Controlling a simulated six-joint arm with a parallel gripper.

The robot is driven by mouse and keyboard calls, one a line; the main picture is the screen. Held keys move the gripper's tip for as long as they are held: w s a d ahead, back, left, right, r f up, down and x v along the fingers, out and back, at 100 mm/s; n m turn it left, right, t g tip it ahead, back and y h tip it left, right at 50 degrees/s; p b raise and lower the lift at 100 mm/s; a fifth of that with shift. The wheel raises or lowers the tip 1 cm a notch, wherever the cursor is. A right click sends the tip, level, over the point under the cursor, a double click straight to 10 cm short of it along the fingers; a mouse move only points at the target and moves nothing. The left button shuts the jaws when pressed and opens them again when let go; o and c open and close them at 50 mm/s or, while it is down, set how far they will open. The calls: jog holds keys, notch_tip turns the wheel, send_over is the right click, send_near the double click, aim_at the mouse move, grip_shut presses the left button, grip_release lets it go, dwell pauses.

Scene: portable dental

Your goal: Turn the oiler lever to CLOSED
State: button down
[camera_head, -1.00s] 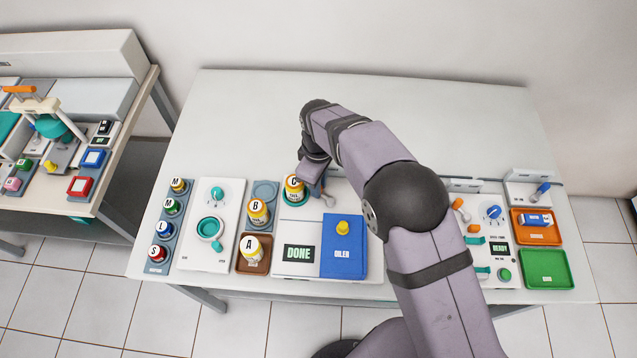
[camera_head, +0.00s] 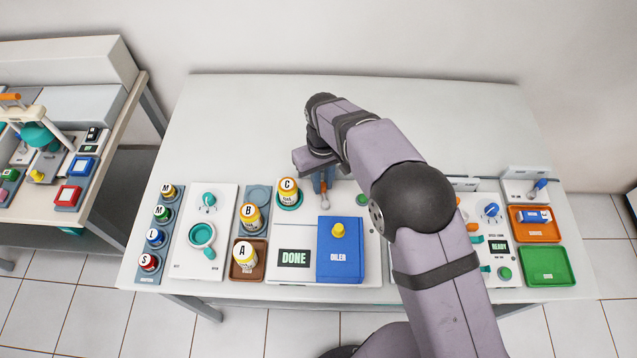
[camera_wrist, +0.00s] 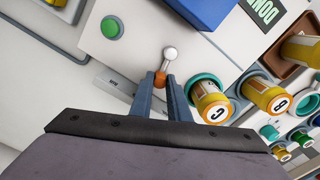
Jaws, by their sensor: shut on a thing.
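The oiler station (camera_head: 293,279) has a white base, a DONE display (camera_head: 294,258) and a blue block (camera_head: 340,262) marked OILER. Its lever stands behind the blue block. In the wrist view the lever's orange grip (camera_wrist: 160,80) is between my fingertips, and a pale round part (camera_wrist: 170,53) shows just beyond them. My gripper (camera_head: 323,184) points down at the lever, shut on its orange grip. The CLOSED mark is not readable; the fingers and arm hide part of the area around the lever.
A green button (camera_head: 362,199) is right of the lever. A yellow bottle C (camera_head: 288,192) in a teal ring stands close on the left, with bottles B (camera_head: 250,218) and A (camera_head: 244,254) nearer the front. The table behind is clear.

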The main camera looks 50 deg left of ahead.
jog(key=shift+w+d+m, duration=0.25)
jog(key=shift+w+m, duration=0.1)
jog(key=shift+m, duration=0.75)
jog(key=shift+r, duration=0.1)
jog(key=c, duration=1.7)
grip_release()
jog(key=shift+o, duration=0.2)
jog(key=shift+r+b, duration=1.15)
jog(key=shift+r, duration=2.5)
